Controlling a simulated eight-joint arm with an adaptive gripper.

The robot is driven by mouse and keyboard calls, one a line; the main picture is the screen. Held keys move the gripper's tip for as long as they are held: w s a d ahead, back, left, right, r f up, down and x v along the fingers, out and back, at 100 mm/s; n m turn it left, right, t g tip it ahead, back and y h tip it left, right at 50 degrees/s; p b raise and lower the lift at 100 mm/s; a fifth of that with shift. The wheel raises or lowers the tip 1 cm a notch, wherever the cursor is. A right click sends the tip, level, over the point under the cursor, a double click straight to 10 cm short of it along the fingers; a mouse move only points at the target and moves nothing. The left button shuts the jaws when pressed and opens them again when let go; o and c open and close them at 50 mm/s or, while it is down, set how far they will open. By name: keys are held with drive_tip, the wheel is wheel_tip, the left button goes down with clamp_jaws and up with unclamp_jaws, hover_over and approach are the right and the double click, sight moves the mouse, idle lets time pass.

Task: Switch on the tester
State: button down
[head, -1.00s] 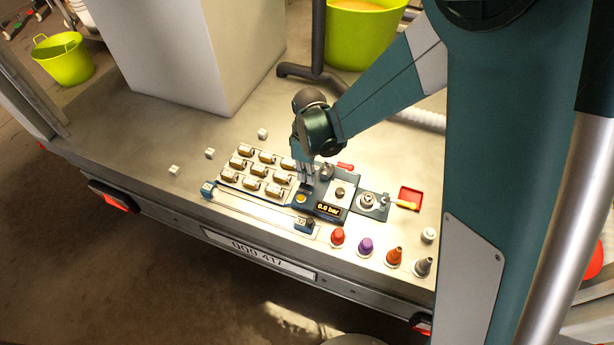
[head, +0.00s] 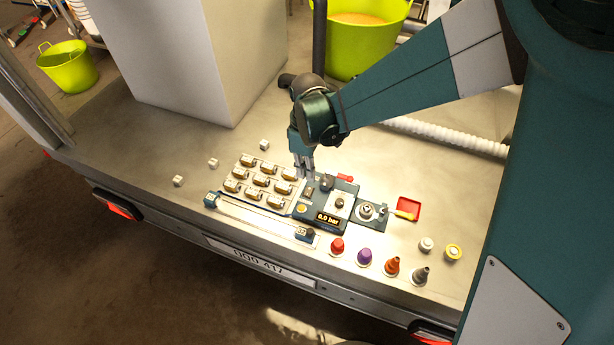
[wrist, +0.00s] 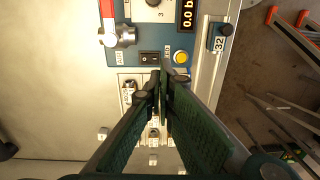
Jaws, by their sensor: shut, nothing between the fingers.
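The tester is a blue panel (head: 322,222) on the trailer bed. Its lit display (head: 328,218) reads 0.0 bar; part of it shows in the wrist view (wrist: 187,14). A black rocker switch (wrist: 150,58) sits beside a yellow round button (wrist: 180,57) in the wrist view. A dial knob (wrist: 153,3) and a red-handled valve (wrist: 108,22) are on the same panel. My gripper (head: 303,174) is shut and empty, pointing down just above the switch end of the panel. In the wrist view its fingertips (wrist: 162,78) lie close to the switch, apparently without touching it.
A tray of several brass-coloured parts (head: 262,180) adjoins the tester. A rail with a slider (head: 304,233) runs along the front. A large pale box (head: 185,60) stands behind.

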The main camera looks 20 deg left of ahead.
drive_tip(key=shift+s+r+p, duration=0.15)
drive_tip(key=shift+r, duration=0.85)
drive_tip(key=shift+s+r+p, duration=0.1)
drive_tip(key=shift+r+p, duration=0.05)
drive_tip(key=shift+r, duration=0.8)
drive_tip(key=w+d+r+m+t+y, duration=0.15)
drive_tip(key=d+r+m, duration=0.25)
drive_tip(key=d+r, duration=0.55)
drive_tip(key=d+r+m+t, duration=0.2)
drive_tip(key=d+r+m, duration=0.25)
drive_tip(key=d, duration=0.95)
drive_tip(key=s+d+r+m+t, duration=0.1)
drive_tip(key=s+d+m, duration=0.2)
drive_tip(key=d, duration=0.4)
drive_tip(key=s+d+r+m+t+h, duration=0.1)
drive_tip(key=s+d+r+m+t, duration=0.1)
drive_tip(key=d, duration=0.5)
drive_tip(key=s+d+r+m+t, duration=0.1)
drive_tip(key=s+d+r+m, duration=0.1)
drive_tip(key=s+d+m, duration=0.2)
drive_tip(key=shift+s+d, duration=1)
drive_tip(key=shift+d, duration=0.65)
